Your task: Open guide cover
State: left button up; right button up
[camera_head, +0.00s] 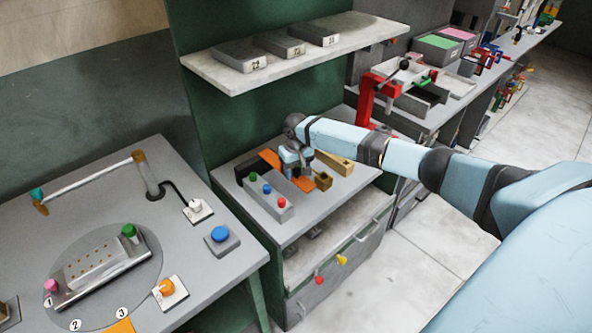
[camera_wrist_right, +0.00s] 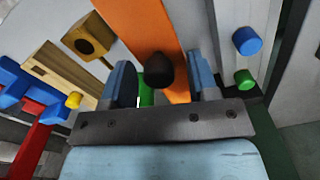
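An orange strip (camera_head: 269,158), which looks like the guide cover, lies across the grey work table beside a grey block with coloured buttons. My right gripper (camera_head: 299,170) is over it and hides its middle. In the right wrist view the orange strip (camera_wrist_right: 150,25) runs up between my fingers. A dark round knob (camera_wrist_right: 159,70) sits between the fingertips of my right gripper (camera_wrist_right: 165,84), with gaps on both sides. The fingers are apart. A green peg (camera_wrist_right: 146,93) shows just below the knob. My left gripper is not in view.
The button block (camera_head: 264,190) stands left of my right gripper, wooden blocks (camera_head: 334,162) to the right. A shelf (camera_head: 290,58) with dark boxes hangs above. A red stand (camera_head: 378,98) is farther right. A drawer (camera_head: 335,262) is below the table top.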

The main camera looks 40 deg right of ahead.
notch_tip(320, 180, up, 8)
jog(key=shift+f+b, duration=0.2)
jog(key=shift+b, duration=0.3)
dwell(0.5)
